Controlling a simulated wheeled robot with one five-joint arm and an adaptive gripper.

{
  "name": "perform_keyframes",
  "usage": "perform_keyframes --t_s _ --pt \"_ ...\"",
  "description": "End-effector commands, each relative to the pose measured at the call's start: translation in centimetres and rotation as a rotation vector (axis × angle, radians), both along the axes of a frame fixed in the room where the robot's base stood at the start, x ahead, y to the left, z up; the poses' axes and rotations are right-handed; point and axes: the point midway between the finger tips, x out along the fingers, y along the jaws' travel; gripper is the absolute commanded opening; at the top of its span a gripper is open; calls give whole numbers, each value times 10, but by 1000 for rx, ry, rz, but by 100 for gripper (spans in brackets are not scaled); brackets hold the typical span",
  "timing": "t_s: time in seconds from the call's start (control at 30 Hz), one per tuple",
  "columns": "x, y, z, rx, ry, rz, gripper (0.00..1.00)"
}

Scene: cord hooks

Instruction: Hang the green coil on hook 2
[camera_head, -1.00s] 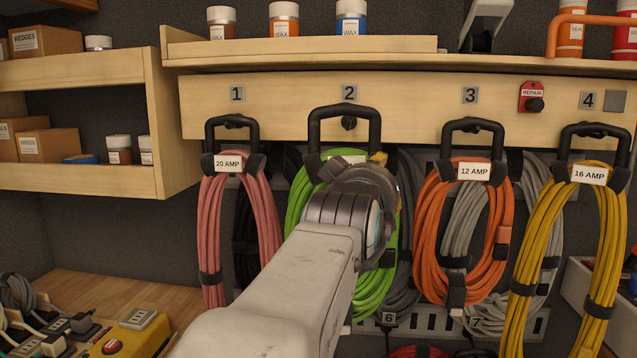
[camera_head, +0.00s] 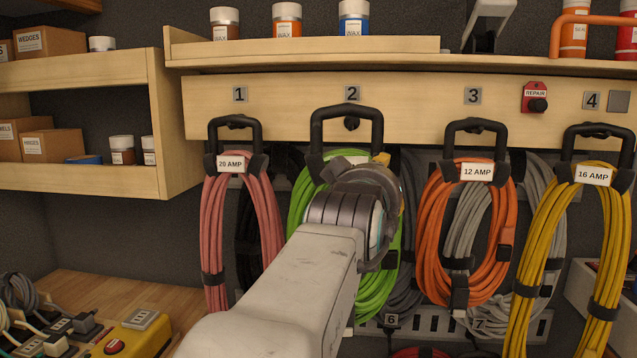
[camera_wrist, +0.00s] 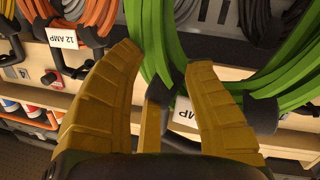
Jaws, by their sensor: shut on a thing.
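The green coil (camera_head: 376,292) hangs from a black carry handle (camera_head: 346,111) in front of the board under label 2 (camera_head: 352,93). Hook 2 (camera_head: 351,124) shows as a dark peg inside the handle's opening, with a gap below the top bar. I cannot tell whether the peg passes through the handle or stands behind it. My gripper (camera_wrist: 160,85) is shut on the green coil near its top; my arm hides the grip in the head view. In the wrist view the green cords (camera_wrist: 160,45) and a partly hidden white tag (camera_wrist: 186,112) show beside the fingers.
A pink coil (camera_head: 212,240) hangs at hook 1, an orange coil (camera_head: 430,240) at hook 3 and a yellow coil (camera_head: 530,260) at hook 4, close on both sides. Grey coils hang behind. A shelf (camera_head: 300,62) with jars juts out above.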

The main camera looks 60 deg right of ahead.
Motion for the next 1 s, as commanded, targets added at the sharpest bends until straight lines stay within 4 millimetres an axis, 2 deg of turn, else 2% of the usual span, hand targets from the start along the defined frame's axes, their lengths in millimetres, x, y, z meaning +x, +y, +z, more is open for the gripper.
perform_keyframes --t_s 1.0 --pt "0 0 10 -6 -2 0 12"
